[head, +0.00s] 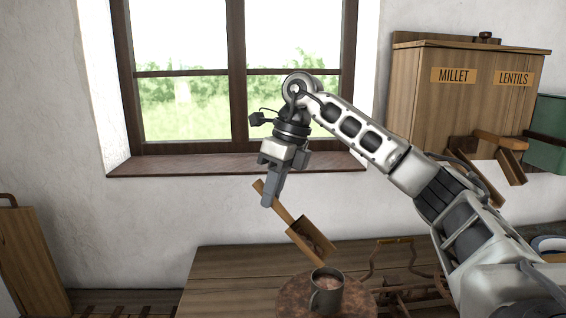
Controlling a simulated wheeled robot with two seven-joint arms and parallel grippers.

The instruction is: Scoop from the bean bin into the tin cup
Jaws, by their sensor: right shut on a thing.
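My right gripper (269,198) is shut on the handle of a wooden scoop (291,225). The scoop slants down to the right, its head above the tin cup, apart from the rim as far as I can tell. Some brownish stuff shows inside the scoop head. The tin cup (327,297) stands upright on a round brown top, with pinkish-brown contents visible inside. A wooden bin cabinet (440,100) at the right has labels reading MILLET and LENTILS; no bean label shows. My left gripper is out of view.
A wooden chute or tray (507,165) juts from the cabinet's lower front. A green box (546,133) stands at the far right. A wire-handled item (398,262) lies right of the cup. A wooden board (30,262) leans at left. The bench (235,275) left of the cup is clear.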

